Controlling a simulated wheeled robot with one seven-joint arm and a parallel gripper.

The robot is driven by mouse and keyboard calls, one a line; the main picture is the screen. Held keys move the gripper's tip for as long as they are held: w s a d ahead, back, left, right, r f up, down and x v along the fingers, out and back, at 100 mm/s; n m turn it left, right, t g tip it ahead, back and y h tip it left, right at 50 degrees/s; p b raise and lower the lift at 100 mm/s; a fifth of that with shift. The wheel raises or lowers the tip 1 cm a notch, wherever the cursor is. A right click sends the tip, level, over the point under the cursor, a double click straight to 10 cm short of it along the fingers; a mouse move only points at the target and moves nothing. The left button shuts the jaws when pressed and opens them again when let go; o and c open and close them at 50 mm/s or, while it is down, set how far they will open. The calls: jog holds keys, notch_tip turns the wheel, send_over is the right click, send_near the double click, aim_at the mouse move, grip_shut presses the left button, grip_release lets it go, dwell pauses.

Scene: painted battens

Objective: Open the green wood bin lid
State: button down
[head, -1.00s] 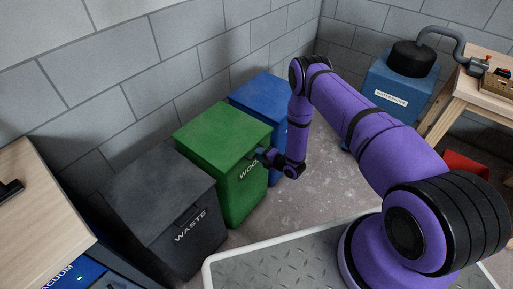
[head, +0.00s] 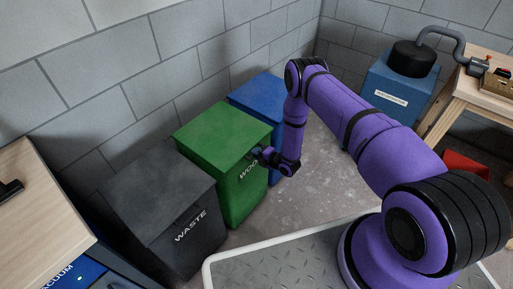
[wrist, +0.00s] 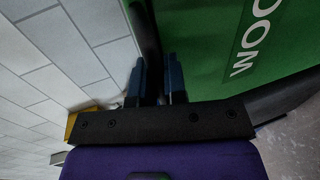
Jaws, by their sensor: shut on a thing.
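The green wood bin (head: 240,193) stands against the grey block wall, between a dark bin and a blue bin. Its green lid (head: 218,130) lies flat and closed on top. My gripper (head: 259,154) is at the lid's front edge, above the white lettering. In the wrist view, my gripper's two blue-grey fingers (wrist: 156,82) are shut around a dark strip at the lid's front edge (wrist: 146,35). The green bin front with its white letters (wrist: 258,45) shows to the right there. The exact grip contact is partly hidden.
The dark waste bin (head: 163,215) stands close on the left and the blue bin (head: 262,92) close behind on the right. A wooden bench (head: 35,210) is at the left. Bare concrete floor (head: 312,160) lies in front of the green bin.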

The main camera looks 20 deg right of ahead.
notch_tip(320, 180, up, 8)
jog(key=g+h, duration=0.1)
jog(key=shift+w+a, duration=0.25)
jog(key=shift+w, duration=0.1)
dwell(0.3)
notch_tip(320, 180, up, 8)
jog(key=w+a+g, duration=0.1)
jog(key=w, duration=0.1)
jog(key=shift+a+f+g+h, duration=0.2)
jog(key=shift+g+h, duration=0.1)
jog(key=shift+h, duration=0.1)
dwell(0.4)
jog(key=w+a+r+g+h, duration=0.1)
jog(key=w+a+r, duration=0.1)
jog(key=r, duration=0.5)
jog(key=shift+w, duration=0.55)
jog(key=shift+a, duration=0.1)
